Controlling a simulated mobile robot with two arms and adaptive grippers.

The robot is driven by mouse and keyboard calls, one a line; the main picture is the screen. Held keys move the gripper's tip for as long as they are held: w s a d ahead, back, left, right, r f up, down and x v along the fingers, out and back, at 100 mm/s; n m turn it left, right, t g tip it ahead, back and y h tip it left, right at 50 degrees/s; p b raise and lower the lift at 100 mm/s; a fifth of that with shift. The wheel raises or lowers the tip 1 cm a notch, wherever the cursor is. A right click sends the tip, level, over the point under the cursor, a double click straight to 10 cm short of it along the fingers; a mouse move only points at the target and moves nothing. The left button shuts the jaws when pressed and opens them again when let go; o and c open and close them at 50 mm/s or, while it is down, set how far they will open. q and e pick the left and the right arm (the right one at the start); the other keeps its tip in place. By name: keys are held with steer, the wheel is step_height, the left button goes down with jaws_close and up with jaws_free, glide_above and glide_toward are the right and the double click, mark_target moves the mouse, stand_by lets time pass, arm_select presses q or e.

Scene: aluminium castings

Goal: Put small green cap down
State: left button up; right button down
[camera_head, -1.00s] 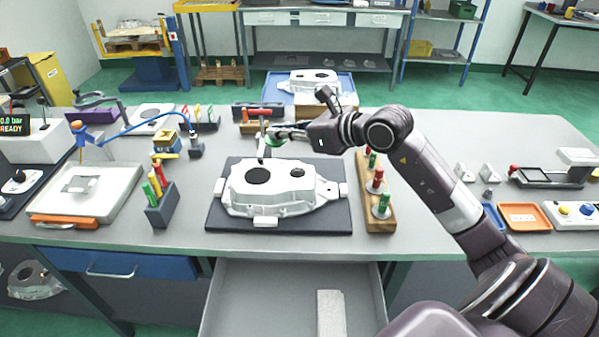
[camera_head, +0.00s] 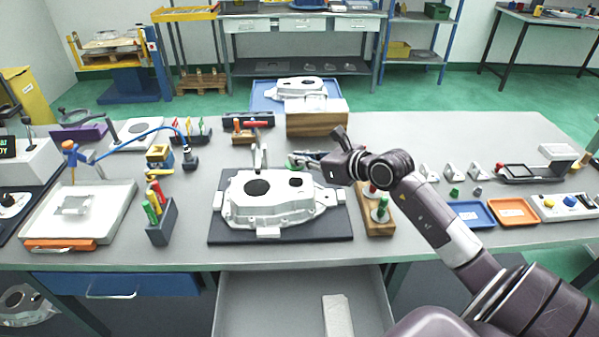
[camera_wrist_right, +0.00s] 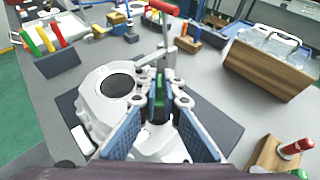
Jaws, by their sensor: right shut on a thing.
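My right gripper (camera_head: 296,160) is shut on a small green cap (camera_head: 291,161) and holds it by the back edge of the white casting (camera_head: 268,208). In the right wrist view, the cap (camera_wrist_right: 158,107) shows as a green patch between the blue finger pads of the gripper (camera_wrist_right: 160,98), mostly hidden by them. The casting (camera_wrist_right: 98,112) lies on a dark mat (camera_head: 325,232). Whether the cap touches anything below cannot be told. Another small green piece (camera_head: 454,192) lies on the bench at the right. My left gripper is not in view.
A red-handled clamp (camera_head: 257,125) stands behind the casting. A wooden block with red- and green-handled plugs (camera_head: 377,228) stands right of the mat. A wooden box (camera_head: 316,122) stands at the back. Blue (camera_head: 473,213) and orange (camera_head: 513,211) trays lie right. An open drawer (camera_head: 275,300) juts out in front.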

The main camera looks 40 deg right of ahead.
steer(key=shift+f, duration=0.8)
step_height(320, 180, down, 4)
steer(key=shift+f, duration=0.25)
steer(key=c, duration=2.1)
jaws_free()
